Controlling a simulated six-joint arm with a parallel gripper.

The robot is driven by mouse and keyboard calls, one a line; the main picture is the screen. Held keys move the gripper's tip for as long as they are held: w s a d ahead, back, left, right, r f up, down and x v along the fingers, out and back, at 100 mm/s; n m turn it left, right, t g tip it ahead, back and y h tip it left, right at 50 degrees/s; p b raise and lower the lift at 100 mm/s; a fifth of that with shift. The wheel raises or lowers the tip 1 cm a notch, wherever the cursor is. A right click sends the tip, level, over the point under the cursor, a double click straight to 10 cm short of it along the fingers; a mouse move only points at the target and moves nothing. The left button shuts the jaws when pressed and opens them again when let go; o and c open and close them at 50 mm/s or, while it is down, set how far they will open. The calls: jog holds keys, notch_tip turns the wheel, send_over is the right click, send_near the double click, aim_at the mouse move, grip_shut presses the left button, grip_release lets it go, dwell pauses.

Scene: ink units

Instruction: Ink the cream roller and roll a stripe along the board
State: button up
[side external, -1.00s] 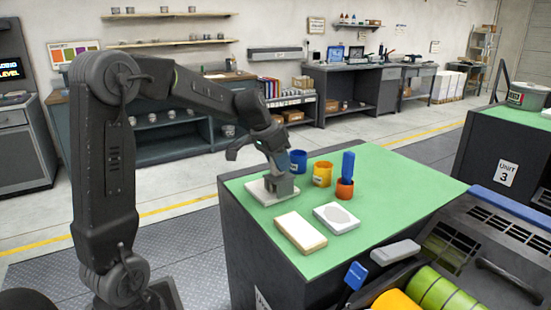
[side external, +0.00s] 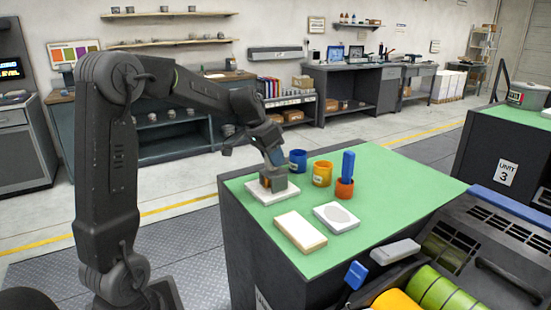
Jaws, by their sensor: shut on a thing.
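My gripper (side external: 275,180) points down at the white slab (side external: 259,197) at the back left corner of the green bench top. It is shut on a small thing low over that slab. An orange-brown patch shows between the fingers; the rest of the thing is hidden, and I cannot tell whether it is the cream roller. A cream board (side external: 300,233) lies flat at the front of the bench top. To its right lies a white plate (side external: 337,217) with a grey oval on top.
The green bench top (side external: 410,195) is clear at the right. Machinery with green drums (side external: 440,292) stands in front.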

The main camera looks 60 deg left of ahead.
jog(key=shift+a, duration=1.7)
notch_tip(320, 180, up, 6)
jog(key=shift+d+r, duration=0.1)
jog(key=shift+d, duration=0.05)
jog(key=s+d, duration=0.4)
jog(key=d, duration=1.3)
jog(key=shift+d+f, duration=0.15)
jog(key=shift+f, duration=2.3)
jog(key=shift+f, duration=0.7)
